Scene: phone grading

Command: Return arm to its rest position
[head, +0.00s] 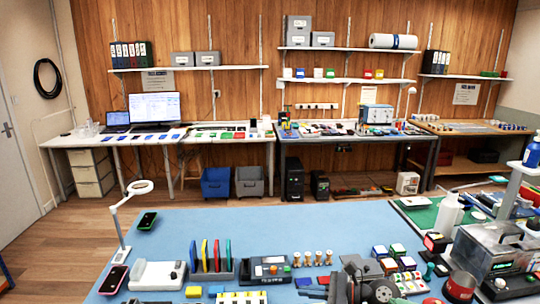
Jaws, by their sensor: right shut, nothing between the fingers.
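My right gripper (346,284) is at the bottom edge of the head view, right of centre, over the near part of the blue work table (270,228). It is shut and holds nothing. Part of it and its arm is cut off by the picture edge. My left gripper is not in view.
A rack of coloured plates (210,256), a control box (265,270), small brass posts (318,258), coloured cubes (388,252), a red can (460,287) and a clear-lidded machine (495,250) crowd the front and right. The table's back middle is clear.

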